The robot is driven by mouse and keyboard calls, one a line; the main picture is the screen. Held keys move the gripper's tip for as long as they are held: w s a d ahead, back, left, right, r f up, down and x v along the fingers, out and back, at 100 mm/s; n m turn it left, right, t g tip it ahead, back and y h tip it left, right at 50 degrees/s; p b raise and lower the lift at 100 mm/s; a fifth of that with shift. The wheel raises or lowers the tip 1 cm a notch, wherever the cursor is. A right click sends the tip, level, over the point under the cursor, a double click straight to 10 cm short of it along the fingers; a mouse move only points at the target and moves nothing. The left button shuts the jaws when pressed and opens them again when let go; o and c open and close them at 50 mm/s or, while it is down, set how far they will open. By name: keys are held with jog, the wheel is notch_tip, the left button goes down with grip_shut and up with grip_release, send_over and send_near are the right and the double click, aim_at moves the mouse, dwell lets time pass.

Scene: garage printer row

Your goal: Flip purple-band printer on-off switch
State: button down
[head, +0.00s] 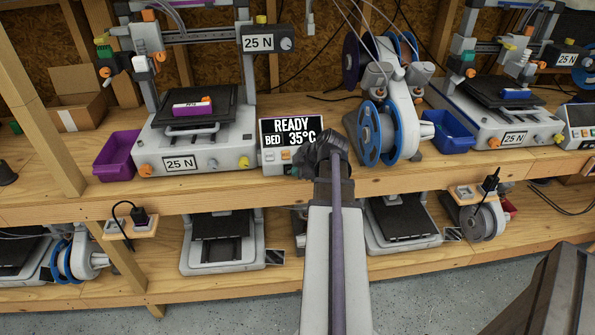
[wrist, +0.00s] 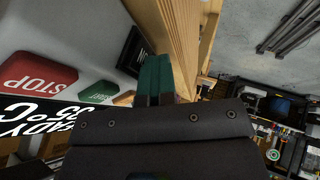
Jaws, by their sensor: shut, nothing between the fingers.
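The left printer (head: 195,140) carries a purple block (head: 192,107) on its bed and a 25 N label; a purple band on its frame cannot be made out. To its right stands a control box with a READY, BED 35°C display (head: 290,132). In the wrist view the box shows a red STOP button (wrist: 38,72), a green button (wrist: 97,92) and a black switch plate (wrist: 131,52) with white lettering. My gripper's teal fingers (wrist: 155,78) are shut and empty, close beside the plate; contact cannot be told.
A purple bin (head: 118,156) sits left of the printer. A spool holder with blue reels (head: 380,130) stands close right of my wrist, beside a blue bin (head: 450,133). The wooden shelf edge (head: 230,197) runs below; lower printers (head: 222,240) stand beneath.

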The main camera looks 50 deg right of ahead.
jog(key=s+f+p+v, duration=0.1)
jog(key=s+p+v, duration=0.1)
jog(key=p+v, duration=0.6)
notch_tip(320, 180, up, 3)
jog(key=s+a, duration=0.1)
jog(key=s, duration=0.1)
jog(key=shift+s, duration=0.3)
jog(key=shift+f, duration=0.2)
jog(key=shift+n+y, duration=0.5)
jog(key=b+x, duration=0.2)
jog(key=x, duration=0.2)
jog(key=w+r+b+x, duration=0.1)
jog(key=b+x, duration=0.2)
jog(key=x, duration=0.1)
jog(key=w+b+x, duration=0.1)
jog(key=b+x, duration=0.2)
jog(key=x, duration=0.1)
jog(key=shift+w+d+r, duration=0.1)
jog(key=shift+d+r, duration=0.1)
jog(key=shift+d, duration=0.2)
jog(key=shift+w+d, duration=0.1)
jog(key=shift+w, duration=0.2)
